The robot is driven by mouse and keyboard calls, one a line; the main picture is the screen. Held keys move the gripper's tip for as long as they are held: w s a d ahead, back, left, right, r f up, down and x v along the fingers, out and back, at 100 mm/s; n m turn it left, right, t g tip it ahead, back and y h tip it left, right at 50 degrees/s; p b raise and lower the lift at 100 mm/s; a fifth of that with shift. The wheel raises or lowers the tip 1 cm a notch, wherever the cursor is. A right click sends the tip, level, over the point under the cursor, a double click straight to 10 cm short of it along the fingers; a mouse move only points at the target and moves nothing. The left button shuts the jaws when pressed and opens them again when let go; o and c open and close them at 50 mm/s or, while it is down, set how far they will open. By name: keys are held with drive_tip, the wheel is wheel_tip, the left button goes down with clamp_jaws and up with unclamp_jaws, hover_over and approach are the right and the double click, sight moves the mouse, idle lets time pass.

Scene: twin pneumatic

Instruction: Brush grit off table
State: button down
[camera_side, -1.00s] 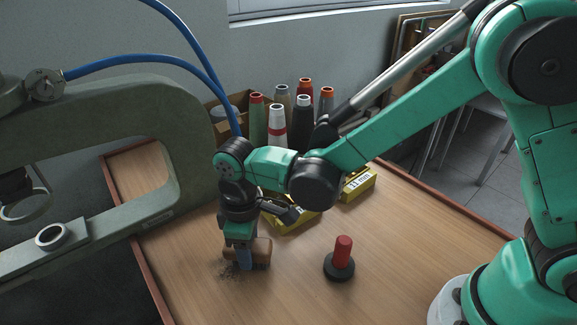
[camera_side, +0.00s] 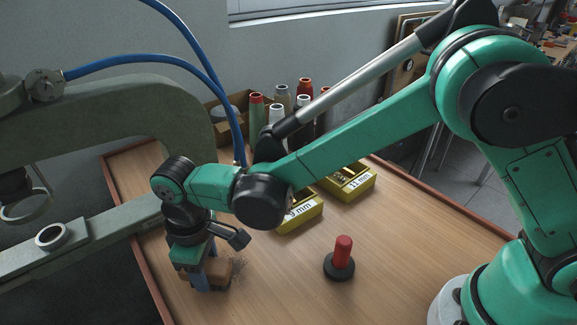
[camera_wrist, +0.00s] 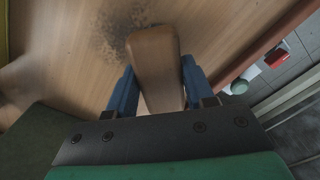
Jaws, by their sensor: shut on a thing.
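My gripper (camera_side: 204,279) has its blue fingers shut on a wooden brush (camera_side: 219,272), held low at the table (camera_side: 290,290) near its left front part. In the wrist view the brush (camera_wrist: 158,68) sits between the two fingers (camera_wrist: 153,92). Its bristles are not visible. Dark grit (camera_side: 238,268) lies on the wood just right of the brush in the side view. In the wrist view the grit (camera_wrist: 122,28) shows beyond and to the left of the brush's far end. I cannot tell if the brush touches the table.
A red-handled stamp-like tool (camera_side: 342,255) stands right of the brush. Yellow bins (camera_side: 300,217) labelled in mm and several thread cones (camera_side: 257,115) stand behind. A large grey C-shaped frame (camera_side: 100,115) reaches over the left side. The front middle of the table is clear.

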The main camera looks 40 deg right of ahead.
drive_tip(key=shift+w+d+f, duration=0.15)
drive_tip(key=shift+w+d, duration=0.05)
drive_tip(key=shift+w, duration=0.1)
drive_tip(key=shift+d, duration=3.45)
drive_tip(key=shift+a, duration=3.5)
drive_tip(key=shift+a+r, duration=0.2)
drive_tip(key=shift+r, duration=0.05)
drive_tip(key=shift+d+r, duration=0.1)
drive_tip(key=shift+r, duration=3.8)
